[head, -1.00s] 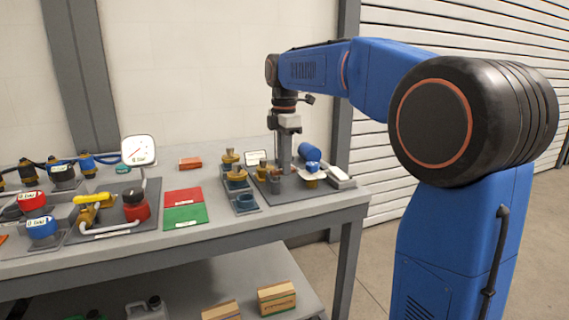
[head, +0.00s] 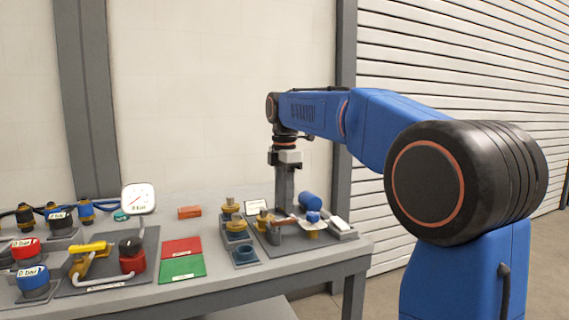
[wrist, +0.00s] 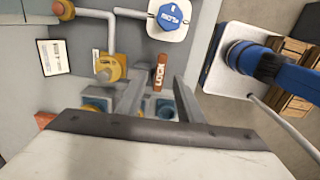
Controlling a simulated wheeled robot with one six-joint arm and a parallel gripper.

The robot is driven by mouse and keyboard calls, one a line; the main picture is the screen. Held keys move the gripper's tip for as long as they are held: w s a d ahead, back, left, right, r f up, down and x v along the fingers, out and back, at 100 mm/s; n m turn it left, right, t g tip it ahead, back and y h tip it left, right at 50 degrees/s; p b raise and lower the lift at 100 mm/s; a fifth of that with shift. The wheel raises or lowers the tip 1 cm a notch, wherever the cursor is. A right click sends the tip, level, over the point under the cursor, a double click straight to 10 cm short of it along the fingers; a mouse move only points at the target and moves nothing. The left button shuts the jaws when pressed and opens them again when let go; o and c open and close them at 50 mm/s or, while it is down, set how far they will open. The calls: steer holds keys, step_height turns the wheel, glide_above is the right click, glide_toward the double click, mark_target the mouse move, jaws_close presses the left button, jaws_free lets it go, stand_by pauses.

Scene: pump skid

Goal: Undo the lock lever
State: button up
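The lock lever is a short red-brown bar marked LOCK (wrist: 160,73), seen end-on in the wrist view just beyond the fingertips, in line with the gap between them. In the head view a red-brown bar (head: 284,222) lies by the foot of my gripper. My gripper (wrist: 157,82) is open, with a finger on each side of the gap and nothing clearly held. In the head view it (head: 284,205) points straight down over the right-hand skid plate. Whether a finger touches the lever cannot be told.
A blue hexagonal cap on a white block (wrist: 172,20) and a yellow valve with a pipe (wrist: 109,68) stand close by. A label card (head: 256,206) stands behind. Red (head: 182,247) and green mats lie left.

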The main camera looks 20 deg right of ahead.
mark_target(285, 219)
step_height(285, 219, up, 13)
steer(key=shift+r, duration=0.2)
stand_by(0.6)
steer(key=s+d+f+m+t, duration=0.1)
steer(key=s+f+m+t, duration=0.1)
steer(key=s+f+m, duration=0.7)
steer(key=s+d+f+m+t, duration=0.1)
steer(key=s+f+m, duration=0.8)
steer(key=s+f, duration=1.5)
step_height(285, 219, down, 3)
steer(key=shift+s+f+m+t, duration=0.15)
steer(key=shift+m+t, duration=0.15)
steer(key=shift+t, duration=0.6)
